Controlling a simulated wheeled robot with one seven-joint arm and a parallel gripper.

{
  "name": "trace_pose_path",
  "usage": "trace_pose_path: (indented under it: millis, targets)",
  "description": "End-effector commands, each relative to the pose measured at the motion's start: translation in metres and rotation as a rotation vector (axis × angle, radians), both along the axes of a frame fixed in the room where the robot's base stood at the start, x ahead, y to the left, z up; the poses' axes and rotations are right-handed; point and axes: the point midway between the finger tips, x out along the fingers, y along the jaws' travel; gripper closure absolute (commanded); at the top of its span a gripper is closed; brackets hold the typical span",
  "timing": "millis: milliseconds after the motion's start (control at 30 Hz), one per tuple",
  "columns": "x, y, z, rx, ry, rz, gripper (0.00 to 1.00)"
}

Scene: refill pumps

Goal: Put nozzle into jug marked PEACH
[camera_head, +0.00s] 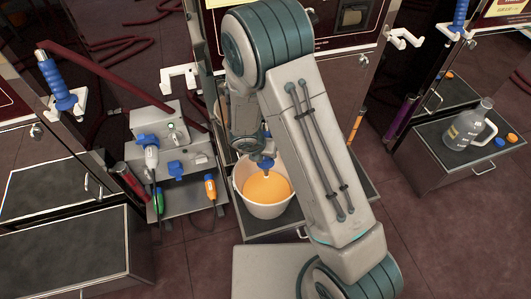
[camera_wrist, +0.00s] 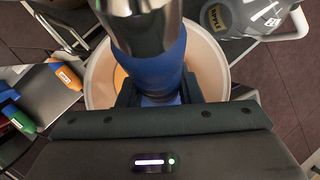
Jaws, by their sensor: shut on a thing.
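My gripper (camera_wrist: 160,92) is shut on a blue nozzle (camera_wrist: 157,65) with a shiny metal end. In the head view the blue nozzle (camera_head: 265,163) shows above a white bucket (camera_head: 242,196) with orange liquid. I cannot tell whether its tip is inside the rim. In the wrist view the bucket (camera_wrist: 100,75) lies behind the nozzle. A jug (camera_wrist: 262,14) at the upper right has a yellow label that seems to read APPLE. In the head view a clear jug (camera_head: 467,128) stands on the right dark-topped stand, its yellow label unreadable. I see no legible PEACH mark.
Blue nozzles hang at the left (camera_head: 60,92) and upper right (camera_head: 459,20). A grey unit (camera_head: 172,150) with colored handles stands left of the bucket. Blue and orange caps (camera_head: 499,143) lie beside the clear jug. My arm hides the middle.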

Motion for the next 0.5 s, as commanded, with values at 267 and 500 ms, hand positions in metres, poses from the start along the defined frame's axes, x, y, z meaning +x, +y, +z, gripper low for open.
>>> trace_pose_path:
  millis: [267, 500]
  targets:
    - [0.000, 0.000, 0.024, 0.000, -0.001, -0.001, 1.00]
    - [0.000, 0.000, 0.041, 0.000, -0.001, 0.000, 1.00]
